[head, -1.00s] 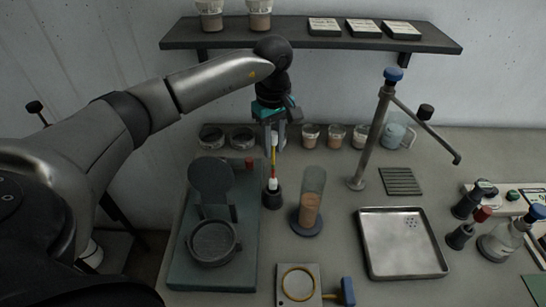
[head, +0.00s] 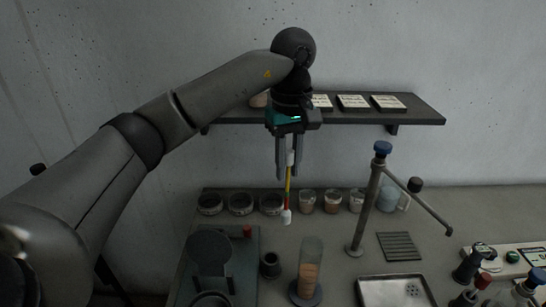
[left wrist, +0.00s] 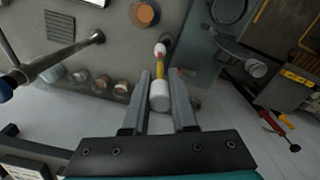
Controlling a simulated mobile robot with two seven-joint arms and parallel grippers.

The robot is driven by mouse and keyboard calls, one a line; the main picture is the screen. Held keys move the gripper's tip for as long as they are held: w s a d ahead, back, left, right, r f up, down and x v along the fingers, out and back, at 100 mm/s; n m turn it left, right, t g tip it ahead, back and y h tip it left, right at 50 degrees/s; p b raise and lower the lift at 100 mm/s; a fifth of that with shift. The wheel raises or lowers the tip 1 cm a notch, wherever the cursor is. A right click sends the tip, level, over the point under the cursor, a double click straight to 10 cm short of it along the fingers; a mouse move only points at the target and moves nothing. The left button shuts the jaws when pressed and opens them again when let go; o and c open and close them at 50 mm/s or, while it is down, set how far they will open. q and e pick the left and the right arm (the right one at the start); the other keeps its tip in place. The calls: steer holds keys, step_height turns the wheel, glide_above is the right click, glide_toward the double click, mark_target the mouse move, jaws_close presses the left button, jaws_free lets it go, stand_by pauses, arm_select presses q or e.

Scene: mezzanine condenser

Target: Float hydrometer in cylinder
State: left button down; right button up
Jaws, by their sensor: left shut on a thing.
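The hydrometer (head: 288,196) is a slim stick with a red and yellow stem and white ends. My left gripper (head: 284,172) is shut on its upper white end and holds it upright in the air, above and behind the cylinder. In the left wrist view the hydrometer (left wrist: 160,72) sticks out from between the fingers of the left gripper (left wrist: 160,98). The cylinder (head: 310,265) is clear, holds an orange-brown liquid and stands on a dark round base. In the left wrist view an orange-brown round top (left wrist: 145,13), likely the cylinder, shows near the top edge. My right gripper is not in view.
A small dark holder (head: 270,265) stands empty left of the cylinder. A metal post tap (head: 364,210) with a side arm rises at the right. A tray (head: 392,289) lies in front of it. Several small jars line the back. A wall shelf (head: 350,115) is behind my arm.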

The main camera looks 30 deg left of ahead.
arm_select(q)
steer(key=d+r+m+p, duration=0.3)
steer(key=d+p, duration=0.1)
steer(key=d, duration=0.2)
steer(key=m+b, duration=0.1)
steer(key=b, duration=1.4)
glide_toward(313, 241)
steer(key=f, duration=0.2)
steer(key=s+f, duration=0.1)
steer(key=f, duration=0.1)
steer(key=s+f, duration=0.1)
steer(key=f, duration=0.2)
steer(key=shift+s+d, duration=0.15)
steer(key=shift+d, duration=0.2)
steer(key=shift+f, duration=0.1)
steer(key=c, duration=0.6)
jaws_free()
steer(key=shift+c, duration=0.2)
step_height(313, 241, up, 15)
steer(key=p, duration=0.1)
